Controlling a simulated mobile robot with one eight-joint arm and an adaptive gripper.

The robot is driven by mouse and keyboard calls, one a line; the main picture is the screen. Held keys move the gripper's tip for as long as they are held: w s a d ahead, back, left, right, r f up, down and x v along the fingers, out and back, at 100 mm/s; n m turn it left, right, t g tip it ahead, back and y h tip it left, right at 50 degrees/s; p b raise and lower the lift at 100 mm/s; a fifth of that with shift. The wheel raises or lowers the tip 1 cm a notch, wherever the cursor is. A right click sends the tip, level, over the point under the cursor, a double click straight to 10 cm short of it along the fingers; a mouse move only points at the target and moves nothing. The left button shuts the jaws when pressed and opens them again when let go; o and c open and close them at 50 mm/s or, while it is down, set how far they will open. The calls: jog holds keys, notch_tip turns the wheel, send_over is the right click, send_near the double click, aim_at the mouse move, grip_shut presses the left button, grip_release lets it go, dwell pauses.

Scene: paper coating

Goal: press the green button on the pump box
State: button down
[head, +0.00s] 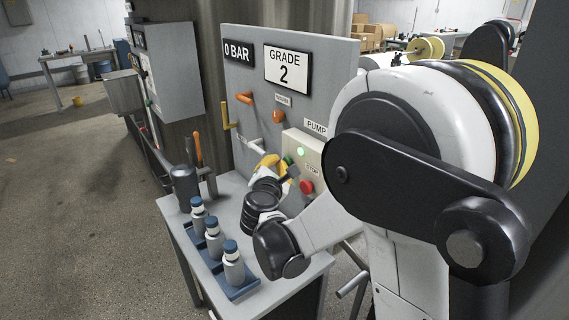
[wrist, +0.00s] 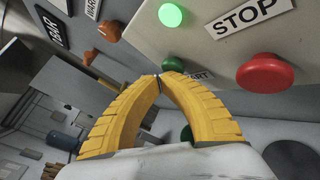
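The pump box (head: 314,150) is a pale box on the grey panel, under a PUMP label. Its green button (head: 288,159) shows just beyond my gripper (head: 272,161) in the head view. In the wrist view the green button (wrist: 173,64) sits beside a START label, partly hidden by my yellow fingers. My gripper (wrist: 158,77) is shut, fingertips together and empty. The tips are close to the green button; I cannot tell whether they touch it. A lit green lamp (wrist: 171,15) is on the same face.
A red button (wrist: 265,73) with a STOP label (wrist: 250,14) is close to the green one. Several blue-capped bottles (head: 214,239) stand in a blue rack below my arm.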

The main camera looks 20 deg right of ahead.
dwell(0.5)
jog(key=shift+s+a, duration=0.3)
jog(key=shift+a, duration=0.5)
jog(key=a, duration=0.1)
jog(key=s+a, duration=0.1)
jog(key=a, duration=0.2)
jog(key=shift+s+a, duration=0.25)
jog(key=shift+a, duration=0.15)
dwell(0.4)
